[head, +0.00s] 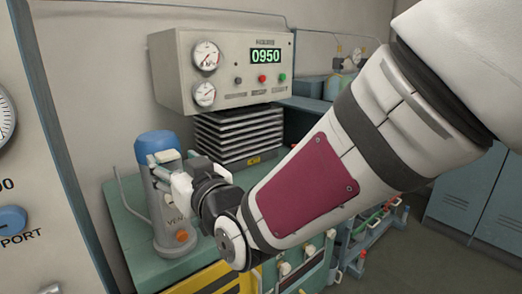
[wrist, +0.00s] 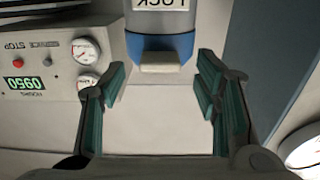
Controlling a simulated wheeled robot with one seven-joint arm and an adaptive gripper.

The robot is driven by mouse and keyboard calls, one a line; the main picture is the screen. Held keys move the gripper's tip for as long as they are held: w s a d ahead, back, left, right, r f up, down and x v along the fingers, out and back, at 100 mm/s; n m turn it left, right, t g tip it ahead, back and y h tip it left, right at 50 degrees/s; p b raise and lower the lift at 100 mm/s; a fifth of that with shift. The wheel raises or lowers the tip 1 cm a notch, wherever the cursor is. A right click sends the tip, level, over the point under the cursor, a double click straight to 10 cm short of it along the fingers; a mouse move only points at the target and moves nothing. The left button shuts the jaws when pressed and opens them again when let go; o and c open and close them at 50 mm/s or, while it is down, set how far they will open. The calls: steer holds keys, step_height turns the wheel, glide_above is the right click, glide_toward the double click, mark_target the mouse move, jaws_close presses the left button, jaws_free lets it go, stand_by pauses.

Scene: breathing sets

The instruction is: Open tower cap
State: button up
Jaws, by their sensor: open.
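The tower (head: 168,225) is a grey upright cylinder on the green bench, with a blue cap (head: 155,142) on its top. My gripper (head: 160,166) is at the tower's upper part, just below the cap, and partly hides it. In the wrist view, which is upside down, the blue cap (wrist: 146,48) shows at the top centre with a pale tab (wrist: 160,62) and a label reading LOCK. My gripper (wrist: 162,85) is open, its green-padded fingers to either side of the tab with gaps. Whether a finger touches the cap cannot be told.
A gauge panel (head: 226,75) with a display reading 0950 stands behind, above dark bellows (head: 235,137). A large panel with a dial and a blue port (head: 12,220) is close on the left. The bench top (head: 135,232) has some bare room left of the tower.

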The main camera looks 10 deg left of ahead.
mark_target(171, 158)
steer(key=shift+x, duration=2.15)
jaws_close()
steer(key=shift+r, duration=0.1)
